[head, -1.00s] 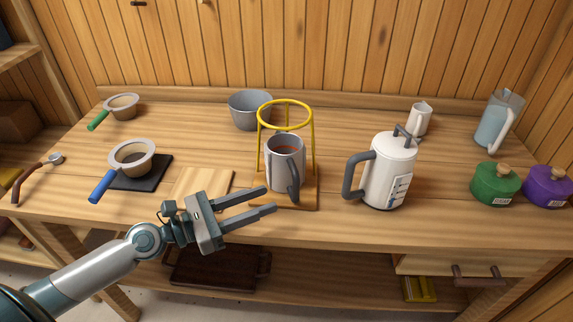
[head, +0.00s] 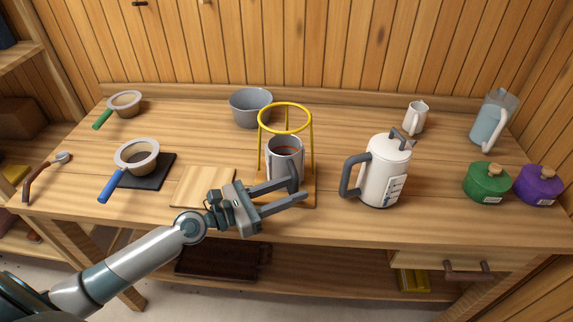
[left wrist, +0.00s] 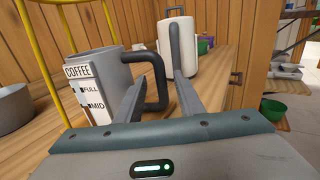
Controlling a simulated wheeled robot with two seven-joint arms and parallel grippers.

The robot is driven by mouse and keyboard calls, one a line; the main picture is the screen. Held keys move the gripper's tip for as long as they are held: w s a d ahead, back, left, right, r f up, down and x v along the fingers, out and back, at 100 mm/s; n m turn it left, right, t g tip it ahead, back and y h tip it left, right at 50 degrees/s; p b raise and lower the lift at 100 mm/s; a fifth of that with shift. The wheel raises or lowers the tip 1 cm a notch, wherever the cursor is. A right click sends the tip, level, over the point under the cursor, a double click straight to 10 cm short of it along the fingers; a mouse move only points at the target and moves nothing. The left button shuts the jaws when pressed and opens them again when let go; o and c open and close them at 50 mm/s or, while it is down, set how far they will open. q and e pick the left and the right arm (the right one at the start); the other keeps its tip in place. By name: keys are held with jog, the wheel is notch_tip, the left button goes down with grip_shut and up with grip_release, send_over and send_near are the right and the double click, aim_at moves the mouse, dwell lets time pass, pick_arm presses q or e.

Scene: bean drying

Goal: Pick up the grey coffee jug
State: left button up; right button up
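The grey coffee jug (head: 285,151) stands upright on the wooden base of a yellow-framed stand (head: 285,106), under its ring. In the left wrist view the jug (left wrist: 93,62) shows a label with COFFEE, FULL and MID, and its dark handle (left wrist: 158,75) points right. My left gripper (head: 287,191) is open at the jug's front, its fingers spread and overlapping the handle in the head view. In the left wrist view the handle is between or just beyond the fingertips (left wrist: 160,88); I cannot tell whether they touch it. My right gripper is not in view.
A white kettle (head: 385,172) with a grey handle stands to the right of the stand. A grey bowl (head: 250,108) is behind it. A light wooden board (head: 196,187) lies to the left. Green (head: 487,182) and purple (head: 538,186) canisters stand at far right.

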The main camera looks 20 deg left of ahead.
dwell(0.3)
pick_arm(q)
jog(key=p+x, duration=0.1)
jog(key=x, duration=0.3)
jog(key=shift+d+f+p, duration=0.15)
jog(key=shift+p, duration=0.15)
jog(key=shift+w+d+f, duration=0.15)
jog(key=shift+w+d, duration=0.25)
jog(key=shift+w, duration=0.1)
jog(key=shift+c, duration=0.7)
grip_shut()
dwell(0.4)
